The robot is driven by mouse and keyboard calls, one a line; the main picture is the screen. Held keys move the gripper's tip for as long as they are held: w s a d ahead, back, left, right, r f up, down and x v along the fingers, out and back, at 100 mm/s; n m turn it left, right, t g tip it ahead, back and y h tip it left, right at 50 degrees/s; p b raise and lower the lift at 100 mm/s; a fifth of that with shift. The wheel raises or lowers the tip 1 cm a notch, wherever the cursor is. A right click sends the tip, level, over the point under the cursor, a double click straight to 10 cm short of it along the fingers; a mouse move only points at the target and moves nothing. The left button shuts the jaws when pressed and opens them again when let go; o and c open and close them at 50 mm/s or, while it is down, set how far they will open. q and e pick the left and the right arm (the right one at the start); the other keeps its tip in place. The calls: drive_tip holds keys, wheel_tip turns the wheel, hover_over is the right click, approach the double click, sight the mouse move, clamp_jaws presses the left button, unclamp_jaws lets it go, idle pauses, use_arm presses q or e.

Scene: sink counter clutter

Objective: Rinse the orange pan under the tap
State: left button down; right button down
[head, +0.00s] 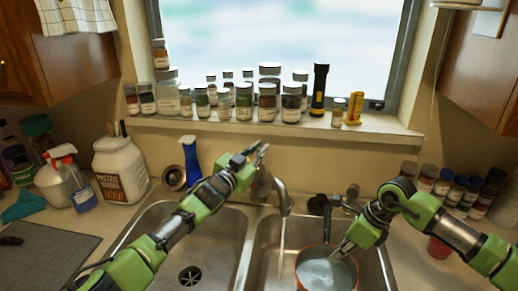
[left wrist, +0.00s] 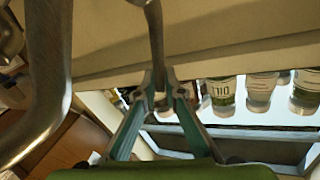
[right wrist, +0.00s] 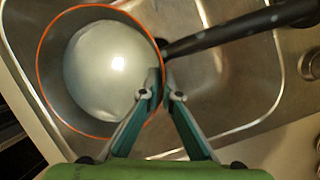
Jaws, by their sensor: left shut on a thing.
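The orange pan (head: 299,275) is in the right sink basin, with a pale round surface inside it. Its orange rim (right wrist: 45,50) and dark handle (right wrist: 235,30) show in the right wrist view. My right gripper (head: 341,251) is closed across the pan's rim near the handle, one finger inside and one outside. The tap (head: 284,198) has a thin stream of water (head: 281,240) falling just left of the pan. My left gripper (head: 262,153) is behind the tap, shut on its metal lever (left wrist: 155,40).
The left basin (head: 215,250) is empty. A blue spray bottle (head: 190,160), a large white jar (head: 120,170) and another spray bottle (head: 80,192) stand left. Several jars and a black flashlight (head: 319,90) line the windowsill. More jars (head: 427,178) crowd the right.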

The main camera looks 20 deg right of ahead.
use_arm(q)
drive_tip(key=shift+s+a+f+m+t+h, duration=0.15)
drive_tip(key=shift+s+f+m+t+h, duration=0.5)
drive_tip(key=shift+s+h, duration=0.2)
drive_tip(key=c, duration=2.1)
unclamp_jaws()
drive_tip(key=shift+r, duration=0.1)
drive_tip(key=shift+a, duration=0.15)
drive_tip(key=v, duration=1.1)
drive_tip(key=shift+s+a, duration=0.25)
drive_tip(key=shift+s, duration=0.05)
